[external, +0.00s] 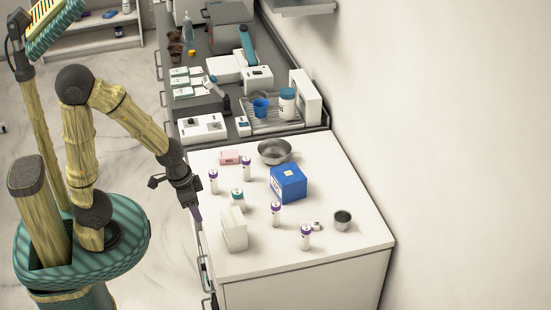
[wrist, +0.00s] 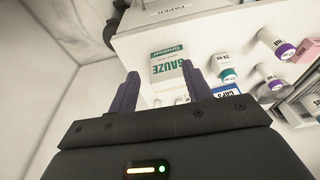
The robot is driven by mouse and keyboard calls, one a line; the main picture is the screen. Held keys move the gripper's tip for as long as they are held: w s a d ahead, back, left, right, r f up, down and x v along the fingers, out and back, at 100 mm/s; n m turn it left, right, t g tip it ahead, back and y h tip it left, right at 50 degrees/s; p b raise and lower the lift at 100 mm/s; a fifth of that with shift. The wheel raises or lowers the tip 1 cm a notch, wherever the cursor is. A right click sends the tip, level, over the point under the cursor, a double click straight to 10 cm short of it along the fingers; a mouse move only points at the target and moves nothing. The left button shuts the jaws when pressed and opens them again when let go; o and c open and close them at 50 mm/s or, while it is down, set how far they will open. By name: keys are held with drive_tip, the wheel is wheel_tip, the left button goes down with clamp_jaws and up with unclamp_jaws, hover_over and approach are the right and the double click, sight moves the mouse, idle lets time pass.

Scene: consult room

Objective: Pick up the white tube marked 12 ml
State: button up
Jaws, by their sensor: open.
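Several white tubes with purple caps stand upright on the white counter: one at the left (external: 213,183), one behind it (external: 246,170), one in the middle (external: 276,216) and one near the front (external: 306,240). A white tube with a teal cap (external: 237,205) stands among them. Tubes also show in the wrist view, one teal-capped (wrist: 221,61) and others purple-capped (wrist: 275,41). Their labels are too small to read surely, so I cannot tell which is marked 12 ml. My gripper (external: 196,214) is open and empty at the counter's left edge; its fingers (wrist: 160,72) frame the gauze box.
The white gauze box (external: 234,230) stands near the left edge, beside the tubes. A blue box (external: 289,183), metal bowl (external: 274,151), small metal cup (external: 342,219) and pink box (external: 229,158) share the counter (external: 270,263). A wall bounds the right; the front right is clear.

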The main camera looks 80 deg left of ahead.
drive_tip(key=w+a+f+t+p, duration=0.1)
drive_tip(key=a+f+p, duration=0.1)
drive_tip(key=a, duration=0.4)
drive_tip(key=w+a+f+m+p, duration=0.1)
drive_tip(key=w+a+f+p, duration=0.1)
drive_tip(key=a+f, duration=0.2)
drive_tip(key=w+a+f+m+t+p, duration=0.1)
drive_tip(key=a+f+p, duration=0.1)
drive_tip(key=a, duration=0.7)
drive_tip(key=shift+w+f+t+p, duration=0.3)
drive_tip(key=shift+f+p, duration=0.05)
drive_tip(key=shift+f, duration=0.55)
drive_tip(key=s+f+t, duration=0.1)
drive_tip(key=a+f+t+h+p, duration=0.1)
drive_tip(key=f, duration=0.1)
drive_tip(key=s+a+f+m+p, duration=0.1)
drive_tip(key=shift+s+a+f+t, duration=0.1)
drive_tip(key=shift+s+f+t, duration=0.2)
drive_tip(key=shift+s+t, duration=0.1)
drive_tip(key=s+t, duration=0.1)
drive_tip(key=f+t+p, duration=0.1)
drive_tip(key=shift+s+t+h, duration=0.3)
drive_tip(key=shift+s+h, duration=0.1)
drive_tip(key=s+r+n+t+y+p, duration=0.2)
drive_tip(key=s+r+n+t+y, duration=0.1)
drive_tip(key=s+n+t+y, duration=0.2)
drive_tip(key=shift+s+a+r+t+y, duration=0.25)
drive_tip(key=shift+s+a+t+y, duration=0.1)
drive_tip(key=shift+s+t, duration=0.55)
drive_tip(key=shift+w, duration=0.15)
